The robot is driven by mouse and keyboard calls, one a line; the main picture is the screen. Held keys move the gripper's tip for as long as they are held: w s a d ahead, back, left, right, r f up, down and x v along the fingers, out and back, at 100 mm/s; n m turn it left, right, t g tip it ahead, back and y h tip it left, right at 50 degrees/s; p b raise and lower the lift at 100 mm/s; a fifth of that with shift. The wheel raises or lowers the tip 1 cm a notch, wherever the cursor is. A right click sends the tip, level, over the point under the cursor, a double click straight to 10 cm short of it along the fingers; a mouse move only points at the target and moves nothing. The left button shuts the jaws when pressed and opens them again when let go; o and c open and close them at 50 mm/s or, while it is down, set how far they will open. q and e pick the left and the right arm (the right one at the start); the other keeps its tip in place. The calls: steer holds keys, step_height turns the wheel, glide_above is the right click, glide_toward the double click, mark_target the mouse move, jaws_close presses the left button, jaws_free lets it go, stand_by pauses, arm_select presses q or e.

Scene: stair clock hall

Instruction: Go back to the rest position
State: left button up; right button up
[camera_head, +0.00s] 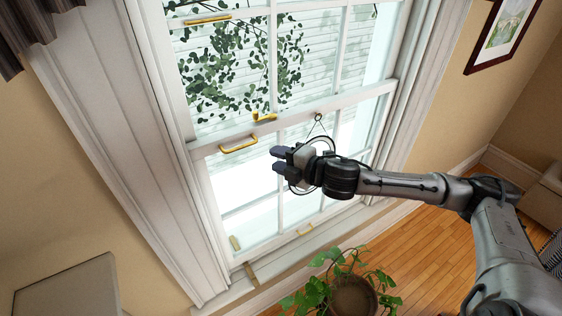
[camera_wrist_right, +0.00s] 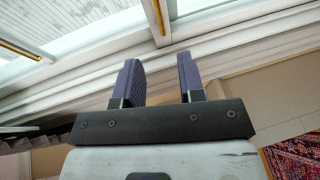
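My right gripper (camera_head: 277,160) is raised in front of the window (camera_head: 290,125), and my right arm reaches in from the right. Its two dark fingers point left in the head view. In the right wrist view the gripper (camera_wrist_right: 158,68) has its fingers apart with nothing between them. My left gripper is not in view.
The window has a brass pull (camera_head: 239,144) and a brass latch (camera_head: 264,117) left of my right gripper. A potted plant (camera_head: 353,297) stands below. A framed picture (camera_head: 502,35) hangs at right. A patterned rug (camera_wrist_right: 294,158) shows in the wrist view.

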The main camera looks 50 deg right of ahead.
steer(key=shift+s, duration=0.2)
stand_by(0.6)
steer(key=s+d+f+m+g+h, duration=0.4)
steer(key=s+d+m+h, duration=0.1)
steer(key=m+h, duration=0.35)
steer(key=s+a+f+m+g+y, duration=0.7)
steer(key=s+a+f+m+g, duration=0.15)
steer(key=s+a+f, duration=1.65)
step_height(320, 180, up, 15)
steer(key=w+d+p, duration=0.1)
steer(key=p, duration=1.4)
steer(key=shift+w+f+n, duration=0.2)
steer(key=shift+w+n, duration=0.1)
steer(key=shift+n, duration=0.1)
